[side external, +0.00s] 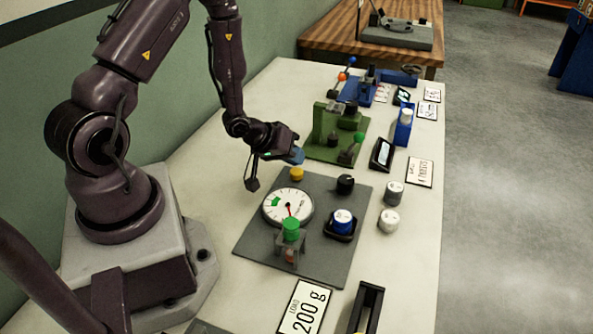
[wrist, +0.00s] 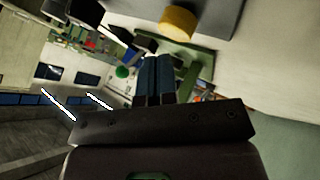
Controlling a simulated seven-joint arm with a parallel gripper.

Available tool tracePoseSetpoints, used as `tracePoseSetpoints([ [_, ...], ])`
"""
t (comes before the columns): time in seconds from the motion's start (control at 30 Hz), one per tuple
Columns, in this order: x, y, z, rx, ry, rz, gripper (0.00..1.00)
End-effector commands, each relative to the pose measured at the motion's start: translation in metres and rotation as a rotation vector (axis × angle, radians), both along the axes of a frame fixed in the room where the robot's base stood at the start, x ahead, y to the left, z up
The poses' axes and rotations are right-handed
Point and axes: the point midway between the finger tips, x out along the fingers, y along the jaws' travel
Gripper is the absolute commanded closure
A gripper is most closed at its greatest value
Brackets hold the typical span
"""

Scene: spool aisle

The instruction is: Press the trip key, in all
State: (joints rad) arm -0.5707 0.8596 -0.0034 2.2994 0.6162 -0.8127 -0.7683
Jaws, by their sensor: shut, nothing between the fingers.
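My gripper (side external: 297,157) is shut and empty, its blue fingertips held in the air near the back edge of a grey panel (side external: 322,262). The panel carries a yellow round cap (side external: 296,174), a white dial (side external: 280,208) with a red needle, a black knob (side external: 345,184), a blue cylinder (side external: 343,221) in a black holder and a green cap (side external: 291,229) on a small stand. No label shows which part is the trip key. In the wrist view, the shut fingers (wrist: 154,62) appear close to the yellow cap (wrist: 178,22), without visible contact.
A green fixture (side external: 324,152) stands behind the panel, with blue devices (side external: 361,92) farther back. Two grey and white cylinders (side external: 394,192) stand to the panel's right. A "200 g" card (side external: 306,308) and a black stand (side external: 367,307) are in front.

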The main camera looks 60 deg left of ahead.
Motion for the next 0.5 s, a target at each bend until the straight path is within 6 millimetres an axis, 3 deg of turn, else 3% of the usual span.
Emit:
tracePoseSetpoints([
  [0.5, -0.0002, -0.0001, -0.0086, 0.000, 0.000, 0.000, 1.00],
])
